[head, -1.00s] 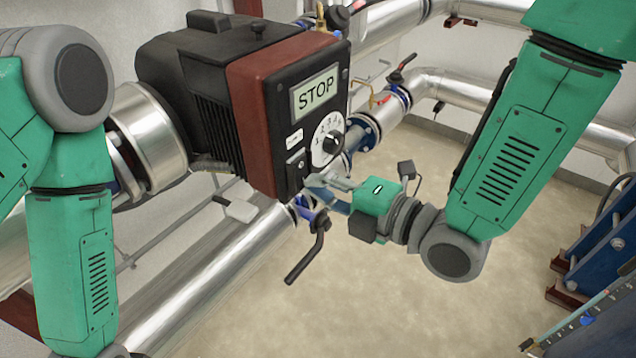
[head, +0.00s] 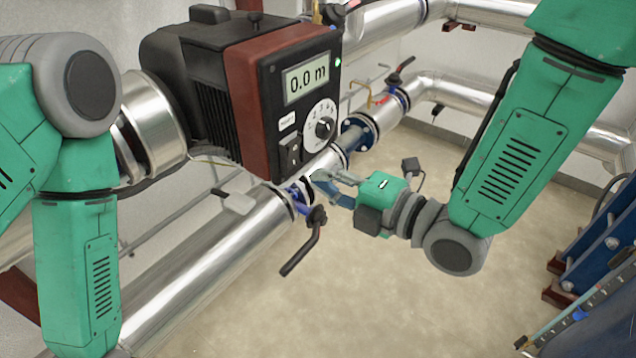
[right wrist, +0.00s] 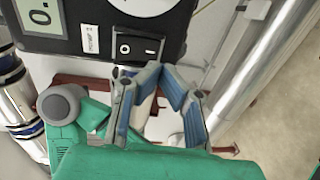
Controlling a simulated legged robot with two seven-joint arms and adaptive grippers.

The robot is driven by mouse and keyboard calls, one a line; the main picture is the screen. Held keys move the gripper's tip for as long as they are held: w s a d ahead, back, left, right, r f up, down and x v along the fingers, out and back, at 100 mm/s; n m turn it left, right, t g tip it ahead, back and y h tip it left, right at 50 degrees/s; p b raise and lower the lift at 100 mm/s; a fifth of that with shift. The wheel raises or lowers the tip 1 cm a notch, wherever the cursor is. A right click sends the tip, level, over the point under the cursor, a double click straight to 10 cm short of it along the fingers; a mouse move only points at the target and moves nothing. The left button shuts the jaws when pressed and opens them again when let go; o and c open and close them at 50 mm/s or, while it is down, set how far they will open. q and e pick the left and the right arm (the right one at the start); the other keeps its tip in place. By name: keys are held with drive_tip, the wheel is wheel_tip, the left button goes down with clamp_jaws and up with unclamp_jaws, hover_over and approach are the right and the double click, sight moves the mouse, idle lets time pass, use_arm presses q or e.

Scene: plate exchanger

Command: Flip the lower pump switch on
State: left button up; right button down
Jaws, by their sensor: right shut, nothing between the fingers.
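The pump (head: 238,100) is a black and dark red unit on a silver pipe. Its front display (head: 307,79) reads 0.0 m, and a small green light (head: 338,63) glows beside it. The black rocker switch (head: 290,152) is at the lower left of the front, below a white label. The right wrist view shows the switch (right wrist: 138,47) with its O and I marks. My right gripper (head: 318,178) is shut and empty, just below and right of the switch. In the right wrist view its fingertips (right wrist: 162,74) appear below the switch, apart from it. My left gripper is out of view.
A round dial (head: 320,126) sits right of the switch. A valve with a black lever (head: 303,245) is on the silver pipe below the pump. A blue frame (head: 606,240) stands at the right. The floor between is clear.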

drive_tip(key=shift+s+d+f, duration=0.75)
drive_tip(key=shift+s+d, duration=2.15)
drive_tip(key=shift+d, duration=1.8)
drive_tip(key=s+d+f+m+g+h, duration=0.25)
drive_tip(key=d+f+m+h, duration=0.3)
drive_tip(key=f+m, duration=0.35)
drive_tip(key=s+d+f+m+g+h, duration=0.1)
drive_tip(key=s+d+f+m+h, duration=0.3)
drive_tip(key=d+f+m, duration=0.55)
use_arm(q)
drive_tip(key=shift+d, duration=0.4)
use_arm(e)
drive_tip(key=s+d+f+m+g+h, duration=0.2)
drive_tip(key=s+f+m, duration=0.3)
drive_tip(key=s, duration=0.1)
drive_tip(key=s+d+f+m+g+h, duration=0.2)
drive_tip(key=s+f+m+g, duration=0.1)
drive_tip(key=s, duration=0.4)
drive_tip(key=shift+s+d+f+m+g, duration=0.25)
drive_tip(key=shift+f+m+g, duration=0.1)
drive_tip(key=shift+f+m, duration=0.55)
